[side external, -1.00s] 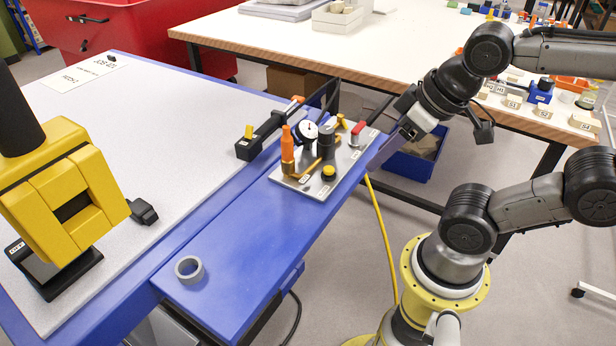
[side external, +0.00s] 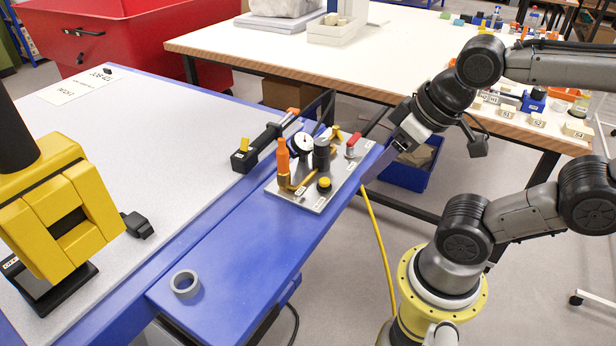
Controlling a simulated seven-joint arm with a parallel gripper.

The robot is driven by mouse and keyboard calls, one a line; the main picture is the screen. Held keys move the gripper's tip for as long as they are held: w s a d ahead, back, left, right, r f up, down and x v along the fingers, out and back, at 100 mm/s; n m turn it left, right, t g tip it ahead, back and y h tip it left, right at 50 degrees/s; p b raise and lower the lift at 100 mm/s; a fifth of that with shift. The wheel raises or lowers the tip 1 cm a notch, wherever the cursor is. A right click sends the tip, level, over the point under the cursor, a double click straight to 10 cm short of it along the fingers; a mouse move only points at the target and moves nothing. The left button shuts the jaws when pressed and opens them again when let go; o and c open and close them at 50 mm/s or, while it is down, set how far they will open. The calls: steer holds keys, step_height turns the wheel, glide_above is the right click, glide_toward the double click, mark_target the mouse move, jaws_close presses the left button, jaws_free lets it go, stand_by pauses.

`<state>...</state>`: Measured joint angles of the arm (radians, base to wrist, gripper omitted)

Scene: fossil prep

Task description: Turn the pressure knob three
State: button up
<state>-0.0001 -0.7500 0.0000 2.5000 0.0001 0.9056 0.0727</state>
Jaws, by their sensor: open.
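A metal control plate (side external: 312,200) sits on the blue ledge. I cannot read the labels, so which one is the pressure knob is unclear. My gripper (side external: 400,144) is open and to the right of the plate, apart from the knobs. Its fingertips are small and dark here, and nothing shows between them.
A black clamp-like tool (side external: 262,146) lies left of the plate. A grey tape roll (side external: 186,283) rests on the blue ledge (side external: 230,250). A yellow machine (side external: 62,215) stands at left. A blue bin (side external: 408,170) is under the wooden-edged table (side external: 420,75) behind.

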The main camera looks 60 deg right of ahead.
steer(key=w+d+r+m+g, duration=0.35)
steer(key=w+r+m, duration=0.55)
steer(key=m, duration=1)
steer(key=m+g, duration=0.2)
steer(key=m, duration=0.5)
glide_above(322, 142)
step_height(322, 142, down, 6)
step_height(322, 142, down, 13)
steer(key=shift+r, duration=0.15)
jaws_close()
